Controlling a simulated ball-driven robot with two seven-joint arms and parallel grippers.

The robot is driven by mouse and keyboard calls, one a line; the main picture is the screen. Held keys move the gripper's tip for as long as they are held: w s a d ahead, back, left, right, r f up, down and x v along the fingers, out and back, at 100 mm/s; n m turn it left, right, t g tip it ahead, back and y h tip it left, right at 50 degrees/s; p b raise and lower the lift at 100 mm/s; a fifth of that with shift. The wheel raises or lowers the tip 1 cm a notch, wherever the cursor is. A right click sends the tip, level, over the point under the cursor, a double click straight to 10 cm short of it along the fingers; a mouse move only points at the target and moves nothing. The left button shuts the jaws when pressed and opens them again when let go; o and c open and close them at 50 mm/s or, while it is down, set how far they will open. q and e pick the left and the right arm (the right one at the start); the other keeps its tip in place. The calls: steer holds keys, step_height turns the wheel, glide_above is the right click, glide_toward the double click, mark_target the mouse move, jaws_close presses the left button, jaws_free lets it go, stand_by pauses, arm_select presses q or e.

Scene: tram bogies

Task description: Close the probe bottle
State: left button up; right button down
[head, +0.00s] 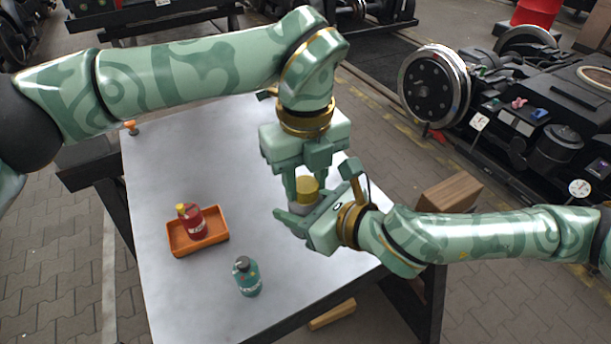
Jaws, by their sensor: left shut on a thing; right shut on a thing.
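The probe bottle's yellow cap (307,185) is between the fingers of my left gripper (306,192), which points down over the table and is shut on it. Just below, my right gripper (297,215) comes in from the right and is shut on the probe bottle. Only a small pale part of the bottle (299,208) shows; the fingers hide the rest. The cap is above the bottle's top, in line with it as far as I can see. I cannot tell whether the cap is seated or threaded on.
A red bottle (194,224) with a yellow top stands in an orange tray (182,249) on the grey table (170,300). A green bottle (247,279) stands near the front. The table's left part is mostly clear. A wheeled bogie (434,88) and wooden block (448,194) are at right.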

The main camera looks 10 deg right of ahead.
arm_select(q)
steer(key=m, duration=0.3)
steer(key=o, duration=1.1)
steer(key=shift+r, duration=2.3)
steer(key=shift+r, duration=0.1)
steer(key=shift+c, duration=0.6)
step_height(320, 180, up, 3)
steer(key=n, duration=0.3)
steer(key=shift+r, duration=0.15)
